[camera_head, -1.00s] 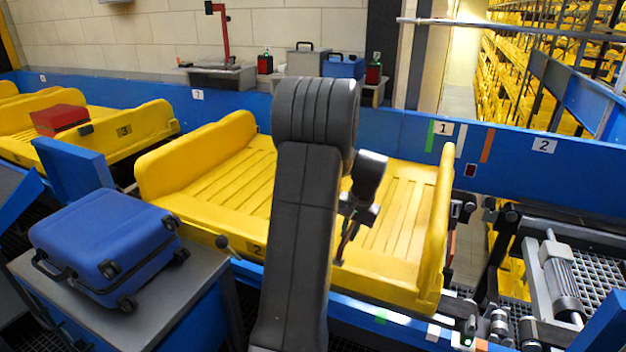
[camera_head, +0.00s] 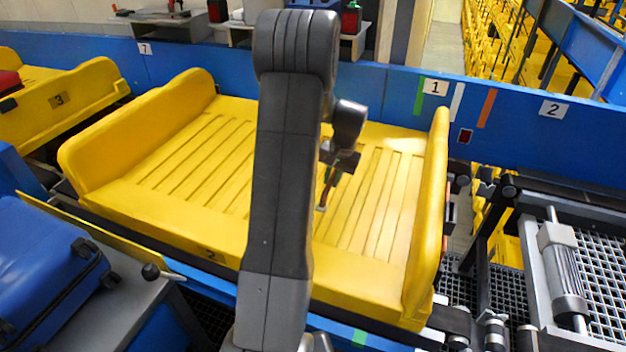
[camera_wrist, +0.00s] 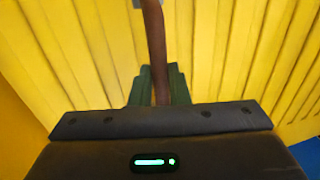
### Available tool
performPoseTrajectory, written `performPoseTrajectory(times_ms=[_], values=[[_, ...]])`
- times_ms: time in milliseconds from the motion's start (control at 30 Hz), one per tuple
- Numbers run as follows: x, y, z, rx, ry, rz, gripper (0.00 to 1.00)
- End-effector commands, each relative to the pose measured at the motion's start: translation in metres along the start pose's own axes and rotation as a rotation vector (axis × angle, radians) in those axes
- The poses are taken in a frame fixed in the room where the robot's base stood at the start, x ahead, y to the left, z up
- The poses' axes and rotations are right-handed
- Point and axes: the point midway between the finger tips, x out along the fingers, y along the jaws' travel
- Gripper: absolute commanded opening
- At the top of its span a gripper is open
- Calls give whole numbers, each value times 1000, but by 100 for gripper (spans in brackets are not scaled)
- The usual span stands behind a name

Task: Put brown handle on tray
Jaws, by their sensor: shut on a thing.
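A brown handle (camera_wrist: 155,45) is long and thin in the wrist view, with a grey piece at its far end. My gripper (camera_wrist: 157,88) is shut on it. The handle points away from the gripper over the yellow slatted tray (camera_head: 205,235), marked 2. In the head view my gripper (camera_head: 335,170) is small and partly behind my arm, and the handle (camera_head: 328,187) hangs down below it over the middle of the tray. I cannot tell whether its lower tip touches the tray. My arm hides part of the tray's middle.
A blue suitcase (camera_head: 45,265) lies on a grey-topped stand at the left. Another yellow tray (camera_head: 75,95), marked 3, is behind on the left with a red item. A blue wall (camera_head: 385,95) runs along the back. A roller mechanism (camera_head: 565,270) is at the right. The tray's slats look bare.

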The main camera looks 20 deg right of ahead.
Motion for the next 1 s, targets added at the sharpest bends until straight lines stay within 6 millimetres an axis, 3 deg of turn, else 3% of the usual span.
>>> performPoseTrajectory(times_ms=[500, 900, 933, 1000], values=[[59, 12, 0, -1, -2, 1, 0], [68, 14, 0, -1, 1, 0, 0], [66, 13, 0, -1, 1, 0, 21], [66, 13, 0, -1, 1, 0, 35]])
